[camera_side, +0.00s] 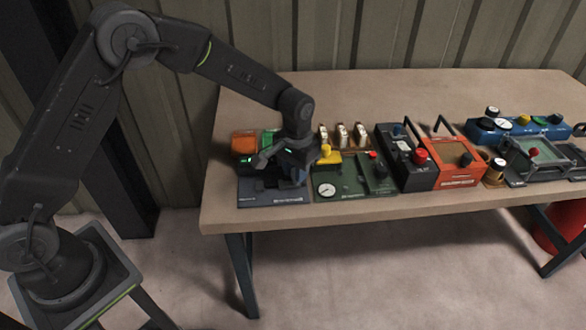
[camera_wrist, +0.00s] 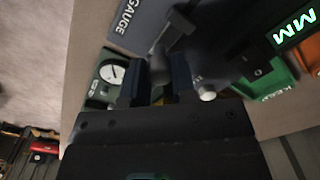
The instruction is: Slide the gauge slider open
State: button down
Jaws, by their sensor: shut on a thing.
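The gauge unit (camera_side: 262,197) is a dark grey-blue plate at the left end of the bench, with a pale label on its front. In the wrist view its plate (camera_wrist: 150,18) bears the word GAUGE. My gripper (camera_side: 292,178) points down over this unit and covers much of it. A dark grey piece of the gauge (camera_wrist: 176,30) shows just beyond the fingertips. The gripped part is mostly hidden, and I cannot tell how far the slider is along its travel.
Left of my gripper is an orange block (camera_side: 244,143), with a green one (camera_side: 268,139) behind. A green panel with a dial (camera_side: 326,190) stands close on the right. Further right are an orange box (camera_side: 452,165) and a blue unit (camera_side: 540,127). The bench front (camera_side: 420,205) is clear.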

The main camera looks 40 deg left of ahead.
jog(key=c, duration=1.3)
grip_release()
jog(key=shift+w+d, duration=0.25)
jog(key=o, duration=0.4)
jog(key=shift+s+a, duration=0.1)
jog(key=shift+c, duration=0.2)
notch_tip(320, 180, up, 14)
